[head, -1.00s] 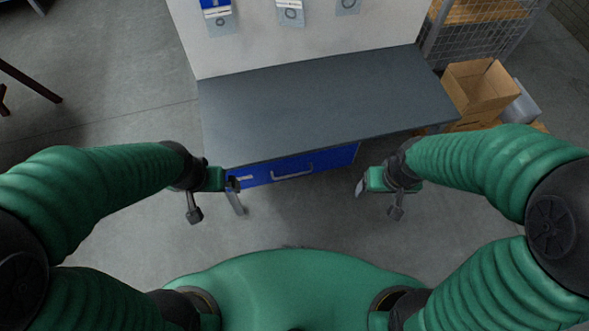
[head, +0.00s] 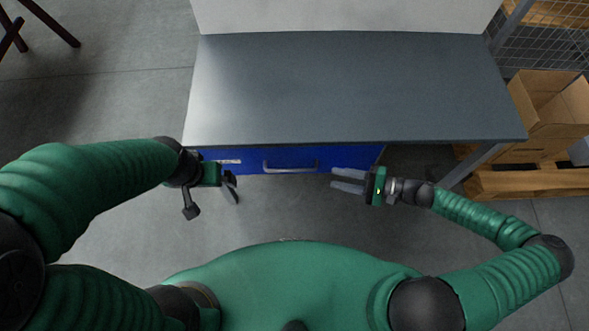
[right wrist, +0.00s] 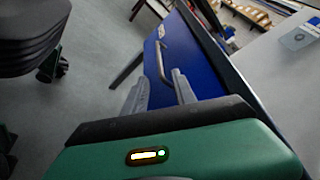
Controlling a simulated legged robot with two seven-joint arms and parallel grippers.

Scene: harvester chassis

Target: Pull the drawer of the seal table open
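The seal table (head: 340,85) has a dark grey top and stands in front of me. Its blue drawer (head: 350,157) sits under the front edge and looks shut. A grey bar handle (head: 291,169) is on the drawer front; it also shows in the right wrist view (right wrist: 162,62). My right gripper (head: 334,180) is open, its fingers pointing left, to the right of the handle and apart from it. In the right wrist view the handle lies beyond the fingers (right wrist: 158,92). My left gripper (head: 232,184) is near the drawer's left end; its finger opening is hard to make out.
Cardboard boxes (head: 550,105) on a wooden pallet (head: 525,181) stand to the right of the table, by a wire mesh cage (head: 545,40). A table leg (head: 470,165) is near my right arm. The floor before the drawer is clear.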

